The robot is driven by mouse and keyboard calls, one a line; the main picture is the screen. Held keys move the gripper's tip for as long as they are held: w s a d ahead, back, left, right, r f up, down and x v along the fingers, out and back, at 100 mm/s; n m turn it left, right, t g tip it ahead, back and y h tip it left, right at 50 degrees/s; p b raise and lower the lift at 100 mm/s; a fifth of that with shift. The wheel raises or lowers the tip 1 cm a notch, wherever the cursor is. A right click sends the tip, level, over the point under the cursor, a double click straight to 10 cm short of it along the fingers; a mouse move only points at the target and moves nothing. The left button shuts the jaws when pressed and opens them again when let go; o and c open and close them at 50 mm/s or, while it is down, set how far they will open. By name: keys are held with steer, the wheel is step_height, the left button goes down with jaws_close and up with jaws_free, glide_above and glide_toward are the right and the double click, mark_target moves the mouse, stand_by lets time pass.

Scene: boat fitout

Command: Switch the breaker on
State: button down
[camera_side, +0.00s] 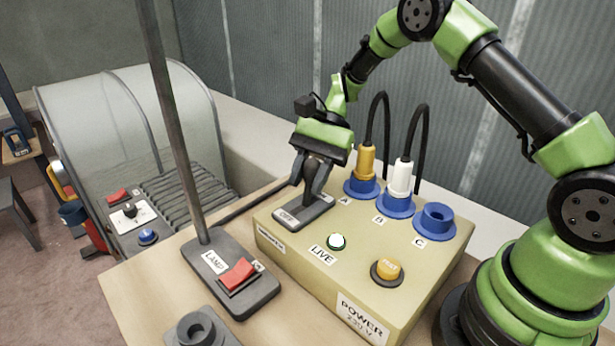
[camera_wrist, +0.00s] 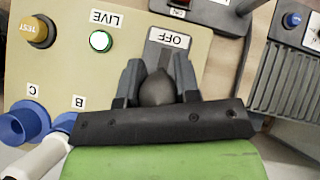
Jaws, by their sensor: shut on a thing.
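The breaker is a grey plate (camera_side: 311,213) on top of the beige power box (camera_side: 345,262), with an OFF label (camera_side: 290,216) at its near end. My gripper (camera_side: 312,188) is over the plate, its two fingers shut around the breaker's dark rounded lever knob (camera_wrist: 157,90). In the wrist view the OFF label (camera_wrist: 174,38) lies beyond the fingertips, clear of the lever. The fingers and palm hide the other end of the plate, and the lever's exact tilt is hard to tell. The LIVE lamp (camera_side: 337,242) looks bright white with a green rim.
A yellow plug (camera_side: 366,162) stands in socket A and a white plug (camera_side: 400,178) in socket B, cables rising close beside my gripper. Socket C (camera_side: 435,221) is empty. A yellow TEST button (camera_side: 387,270) and a lamp base with red switch (camera_side: 238,274) are nearby.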

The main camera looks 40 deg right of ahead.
steer(key=c, duration=0.8)
jaws_free()
steer(key=v, duration=1)
steer(key=shift+r, duration=0.1)
